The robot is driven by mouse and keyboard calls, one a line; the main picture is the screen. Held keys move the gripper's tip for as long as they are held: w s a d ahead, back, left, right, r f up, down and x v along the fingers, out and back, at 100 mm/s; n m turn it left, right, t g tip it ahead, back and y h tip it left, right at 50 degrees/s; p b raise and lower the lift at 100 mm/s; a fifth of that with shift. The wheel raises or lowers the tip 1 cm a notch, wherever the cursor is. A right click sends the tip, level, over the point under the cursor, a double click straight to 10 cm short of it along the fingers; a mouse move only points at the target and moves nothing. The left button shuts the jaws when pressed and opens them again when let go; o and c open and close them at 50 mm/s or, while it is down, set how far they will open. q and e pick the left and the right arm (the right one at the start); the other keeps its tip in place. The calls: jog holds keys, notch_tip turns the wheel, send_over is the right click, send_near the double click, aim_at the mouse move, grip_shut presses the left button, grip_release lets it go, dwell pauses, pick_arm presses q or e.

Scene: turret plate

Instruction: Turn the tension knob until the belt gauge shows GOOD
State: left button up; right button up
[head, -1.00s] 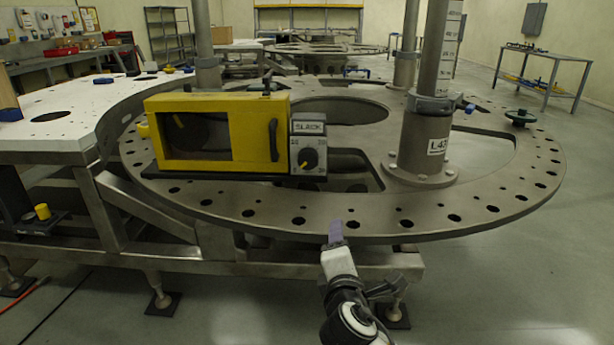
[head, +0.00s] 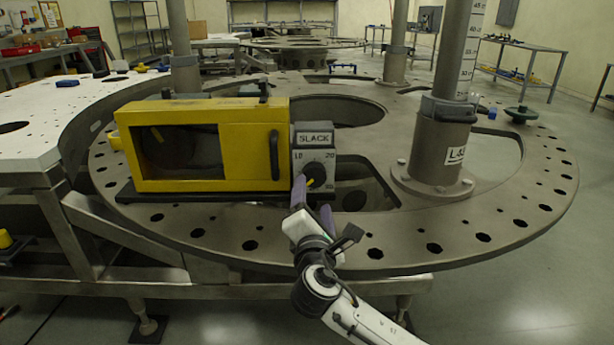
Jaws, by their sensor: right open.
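The tension knob (head: 318,172) is dark with a yellow pointer, on the front of a grey control box (head: 300,158) marked 10 and 20. The pointer slants toward the lower left. The gauge plate (head: 314,138) above it reads SLACK. The box adjoins the right end of a yellow belt housing (head: 253,142) with a dark window. My right gripper (head: 313,196) has purple fingers, spread apart and empty, just below and in front of the knob. One finger overlaps the box's lower left edge in the picture; I cannot tell if it touches. My left gripper is not in view.
The housing stands on a round grey turret plate (head: 215,240) with several holes and large cut-outs. A thick post (head: 440,145) rises to the right of the box.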

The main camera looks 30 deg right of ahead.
aim_at(314, 179)
jog(key=x, duration=0.8)
jog(key=shift+s+d+r, duration=0.1)
jog(key=shift+s, duration=0.05)
jog(key=shift+w+d, duration=0.15)
jog(key=shift+w, duration=0.1)
jog(key=shift+c, duration=0.9)
jog(key=c, duration=0.9)
jog(key=shift+o, duration=0.2)
jog(key=shift+m, duration=0.5)
jog(key=shift+m+b, duration=0.5)
jog(key=shift+m, duration=0.5)
jog(key=shift+m+b, duration=0.3)
jog(key=shift+m, duration=0.9)
jog(key=shift+m+b, duration=0.35)
jog(key=shift+m, duration=0.85)
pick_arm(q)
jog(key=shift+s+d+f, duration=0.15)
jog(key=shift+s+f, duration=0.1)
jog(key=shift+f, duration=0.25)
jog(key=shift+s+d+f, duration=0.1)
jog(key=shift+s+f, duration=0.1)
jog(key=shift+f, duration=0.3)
pick_arm(e)
jog(key=shift+m, duration=0.4)
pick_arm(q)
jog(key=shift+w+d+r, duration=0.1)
